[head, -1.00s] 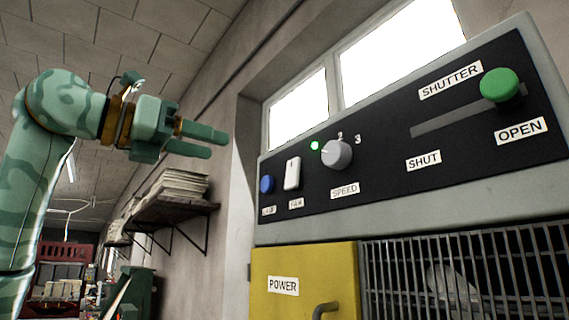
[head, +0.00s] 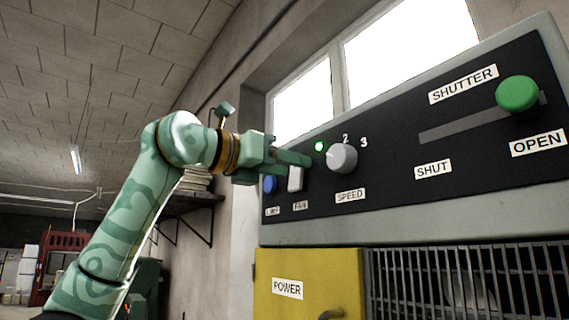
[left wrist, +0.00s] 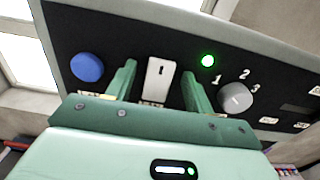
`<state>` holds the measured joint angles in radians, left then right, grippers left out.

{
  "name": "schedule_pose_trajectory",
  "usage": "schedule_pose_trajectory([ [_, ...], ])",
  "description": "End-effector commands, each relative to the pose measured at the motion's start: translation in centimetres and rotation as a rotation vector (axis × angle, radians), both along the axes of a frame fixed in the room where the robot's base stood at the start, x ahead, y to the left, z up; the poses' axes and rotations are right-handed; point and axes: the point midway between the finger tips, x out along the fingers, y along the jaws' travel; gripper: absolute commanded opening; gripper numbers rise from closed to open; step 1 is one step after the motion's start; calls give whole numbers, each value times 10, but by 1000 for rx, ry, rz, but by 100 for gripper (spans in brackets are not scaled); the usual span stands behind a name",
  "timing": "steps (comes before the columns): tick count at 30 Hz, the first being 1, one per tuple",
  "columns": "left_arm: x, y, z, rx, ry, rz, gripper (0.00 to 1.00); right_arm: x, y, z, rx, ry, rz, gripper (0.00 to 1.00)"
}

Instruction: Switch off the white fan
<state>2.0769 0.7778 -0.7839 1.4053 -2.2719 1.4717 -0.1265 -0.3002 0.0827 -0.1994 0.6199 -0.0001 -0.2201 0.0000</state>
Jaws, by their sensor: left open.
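The white fan switch (head: 295,181) is a small upright rocker above the FAN label on the black panel. Its upper part is partly hidden by my left gripper (head: 292,160) in the head view. In the left wrist view the switch (left wrist: 160,78) shows between the two open fingers of my left gripper (left wrist: 159,70). The fingers hold nothing, and I cannot tell whether they touch the panel. A green lamp (head: 320,146) is lit beside the switch. My right gripper is not in view.
A blue button (head: 270,184) is left of the switch, and a grey speed knob (head: 343,158) is to its right. A green shutter knob (head: 517,94) sits near OPEN. Below are a yellow power door (head: 298,270) and a grille (head: 420,272).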

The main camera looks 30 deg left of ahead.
Motion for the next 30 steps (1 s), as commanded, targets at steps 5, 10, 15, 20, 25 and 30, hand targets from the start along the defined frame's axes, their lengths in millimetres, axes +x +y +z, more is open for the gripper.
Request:
schedule_pose_trajectory([
  [5, 0, 0, 0, 0, 0, 0, 14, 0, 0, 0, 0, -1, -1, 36],
  [10, 0, 0, -1, -2, -6, 1, 8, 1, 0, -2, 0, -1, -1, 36],
  [15, -1, 1, -12, -44, -108, 1, 8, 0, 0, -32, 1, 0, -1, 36],
  [20, -2, 2, -14, -92, -225, 1, 8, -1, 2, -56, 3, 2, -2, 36],
  [25, -3, 2, -10, -112, -274, 2, 8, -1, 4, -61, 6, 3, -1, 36],
  [30, -3, 2, -8, -112, -275, 2, 8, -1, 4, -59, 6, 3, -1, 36],
])
